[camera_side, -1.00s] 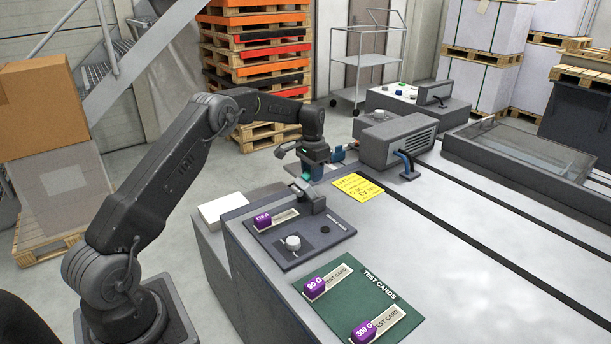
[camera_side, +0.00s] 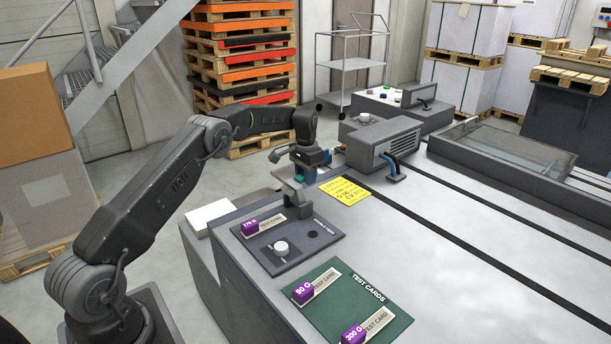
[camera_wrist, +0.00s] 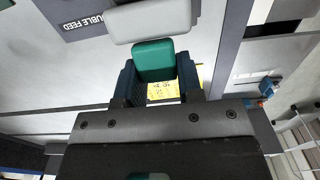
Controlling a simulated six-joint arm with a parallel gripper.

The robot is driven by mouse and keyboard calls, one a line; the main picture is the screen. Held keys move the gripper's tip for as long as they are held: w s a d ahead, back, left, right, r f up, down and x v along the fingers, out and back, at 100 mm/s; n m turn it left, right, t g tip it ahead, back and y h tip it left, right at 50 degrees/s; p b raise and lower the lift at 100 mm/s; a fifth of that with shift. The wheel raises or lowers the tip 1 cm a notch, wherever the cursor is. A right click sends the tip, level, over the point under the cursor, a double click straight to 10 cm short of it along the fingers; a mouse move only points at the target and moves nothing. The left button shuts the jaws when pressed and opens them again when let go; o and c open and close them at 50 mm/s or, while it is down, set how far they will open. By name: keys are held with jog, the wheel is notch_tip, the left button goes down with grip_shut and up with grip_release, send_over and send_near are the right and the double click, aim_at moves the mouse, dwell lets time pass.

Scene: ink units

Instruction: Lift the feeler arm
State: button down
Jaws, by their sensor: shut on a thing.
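The feeler arm is a pale grey bar with a teal tab (camera_wrist: 153,60) at its end, seen in the wrist view. In the side view its grey bar (camera_side: 289,183) runs from a dark block (camera_side: 297,201) at the far edge of the double-feed panel (camera_side: 308,240). My gripper (camera_wrist: 158,82) is shut on the teal tab, with a dark blue finger on either side of it. In the side view my gripper (camera_side: 309,168) is at the table's far left edge. The tab is mostly hidden there, and the arm's exact tilt is hard to tell.
A purple 170 G block (camera_side: 249,227) and a white knob (camera_side: 281,248) are on the panel. A green test-card mat (camera_side: 345,300) lies in front. A yellow card (camera_side: 343,191) and a grey motor-like unit (camera_side: 381,143) are close to my gripper's right.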

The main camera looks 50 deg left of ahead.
jog(key=shift+d+f, duration=0.1)
jog(key=shift+f, duration=0.25)
jog(key=c, duration=1.1)
grip_release()
jog(key=o, duration=0.3)
jog(key=shift+r, duration=0.15)
jog(key=shift+o, duration=0.2)
notch_tip(320, 180, up, 14)
